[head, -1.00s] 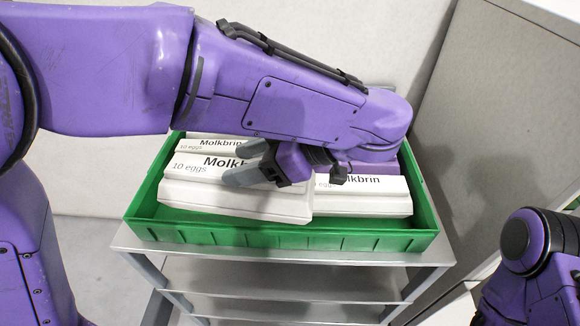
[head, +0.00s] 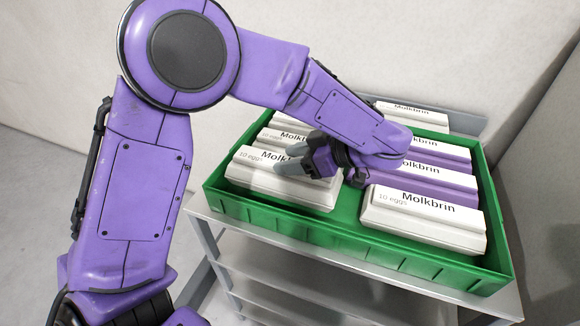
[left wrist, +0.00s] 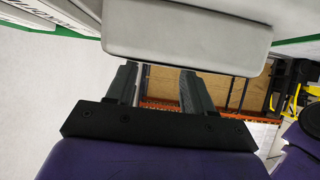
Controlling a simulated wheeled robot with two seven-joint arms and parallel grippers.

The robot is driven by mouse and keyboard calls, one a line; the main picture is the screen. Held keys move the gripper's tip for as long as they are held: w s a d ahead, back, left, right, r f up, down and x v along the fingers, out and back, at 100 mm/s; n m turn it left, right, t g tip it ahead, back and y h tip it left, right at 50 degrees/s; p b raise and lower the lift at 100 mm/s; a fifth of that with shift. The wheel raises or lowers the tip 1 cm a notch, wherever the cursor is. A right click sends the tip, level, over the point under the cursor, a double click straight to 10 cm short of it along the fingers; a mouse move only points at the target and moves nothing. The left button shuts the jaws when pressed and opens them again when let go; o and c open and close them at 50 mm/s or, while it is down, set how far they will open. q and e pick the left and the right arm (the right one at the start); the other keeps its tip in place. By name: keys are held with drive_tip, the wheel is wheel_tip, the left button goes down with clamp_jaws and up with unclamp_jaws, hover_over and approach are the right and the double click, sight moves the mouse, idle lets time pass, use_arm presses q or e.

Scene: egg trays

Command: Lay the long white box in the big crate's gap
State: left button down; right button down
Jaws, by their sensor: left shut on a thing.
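The long white box (head: 270,186), lettered Molkbrin and 10 eggs, is at the front left of the big green crate (head: 330,229). My left gripper (head: 292,162) reaches in from above and is shut on it near the box's top right. In the left wrist view the pale box (left wrist: 185,32) fills the top middle, just beyond the gripper's fingers (left wrist: 157,85). The box looks low between the crate walls, in line with the boxes behind it. I cannot tell whether it touches the crate floor. My right gripper is not in view.
More egg boxes stand in the crate: white ones (head: 272,138) behind on the left, a white one (head: 425,212) at front right, purple-and-white ones (head: 440,188) behind it. A bare green strip separates the columns. The crate stands on a grey shelf cart (head: 300,262). Another white box (head: 412,116) lies behind.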

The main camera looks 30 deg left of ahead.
use_arm(q)
drive_tip(key=f, duration=0.3)
drive_tip(key=shift+a+f, duration=0.25)
drive_tip(key=shift+a, duration=0.05)
drive_tip(key=shift+w+d, duration=0.1)
drive_tip(key=shift+c, duration=2.1)
unclamp_jaws()
drive_tip(key=shift+f, duration=0.1)
drive_tip(key=shift+d+r, duration=0.25)
drive_tip(key=shift+d, duration=0.05)
wheel_tip(320, 180, up, 6)
hover_over(337, 185)
drive_tip(key=shift+f+b, duration=0.15)
drive_tip(key=shift+b, duration=0.2)
